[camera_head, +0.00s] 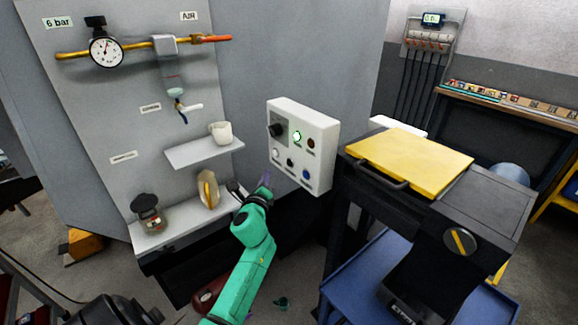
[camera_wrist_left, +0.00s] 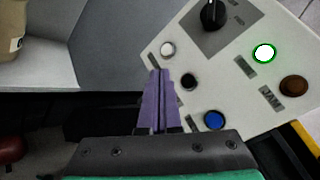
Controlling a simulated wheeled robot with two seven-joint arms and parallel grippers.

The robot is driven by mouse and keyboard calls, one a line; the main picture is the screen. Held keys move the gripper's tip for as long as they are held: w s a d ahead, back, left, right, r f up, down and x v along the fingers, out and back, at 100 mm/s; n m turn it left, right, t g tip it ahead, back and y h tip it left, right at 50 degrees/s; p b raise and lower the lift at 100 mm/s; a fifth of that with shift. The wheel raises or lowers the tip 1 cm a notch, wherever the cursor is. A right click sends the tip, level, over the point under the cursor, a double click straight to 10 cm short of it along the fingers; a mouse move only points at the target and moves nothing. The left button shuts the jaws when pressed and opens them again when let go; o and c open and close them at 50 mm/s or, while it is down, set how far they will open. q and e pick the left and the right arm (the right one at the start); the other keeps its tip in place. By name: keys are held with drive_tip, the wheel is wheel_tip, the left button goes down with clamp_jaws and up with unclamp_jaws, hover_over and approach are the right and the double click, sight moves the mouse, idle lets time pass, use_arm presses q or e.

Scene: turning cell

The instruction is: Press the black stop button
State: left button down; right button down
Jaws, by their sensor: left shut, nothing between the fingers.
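The white control panel (camera_head: 318,140) carries the black button (camera_head: 290,162) in its lower row, between a white button (camera_head: 276,155) and a blue button (camera_head: 306,175). In the left wrist view the black button (camera_wrist_left: 189,81) sits just right of my fingertips, with a small label beside it. My left gripper (camera_head: 266,179) is shut and empty, just below and left of the panel's lower edge. Its purple fingers also show in the left wrist view (camera_wrist_left: 160,76), pointing toward the panel between the white and black buttons. Contact with the panel cannot be told. My right gripper is out of view.
The panel also has a black rotary knob (camera_head: 277,130), a green-lit button (camera_head: 297,136) and a brown button (camera_head: 311,143). Shelves with a cup (camera_head: 221,132) and a jar (camera_head: 147,213) are to the left. A black machine with a yellow lid (camera_head: 410,158) stands right of the panel.

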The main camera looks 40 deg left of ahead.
sight(290, 163)
use_arm(q)
drive_tip(key=shift+w+d+b, duration=0.25)
drive_tip(key=shift+w+b, duration=0.1)
drive_tip(key=shift+w, duration=0.55)
drive_tip(key=shift+w+d+b, duration=0.3)
drive_tip(key=shift+w, duration=0.65)
drive_tip(key=shift+w+d+b, duration=0.25)
drive_tip(key=shift+w+b, duration=0.1)
drive_tip(key=shift+w, duration=0.55)
drive_tip(key=shift+w, duration=0.1)
drive_tip(key=shift+w+d, duration=0.15)
drive_tip(key=shift+w, duration=0.15)
drive_tip(key=shift+w+d+b, duration=0.1)
drive_tip(key=shift+w+b, duration=0.25)
drive_tip(key=shift+b, duration=0.05)
idle(0.5)
drive_tip(key=shift+s+a+p, duration=0.2)
drive_tip(key=shift+s+p, duration=0.2)
drive_tip(key=shift+s, duration=0.35)
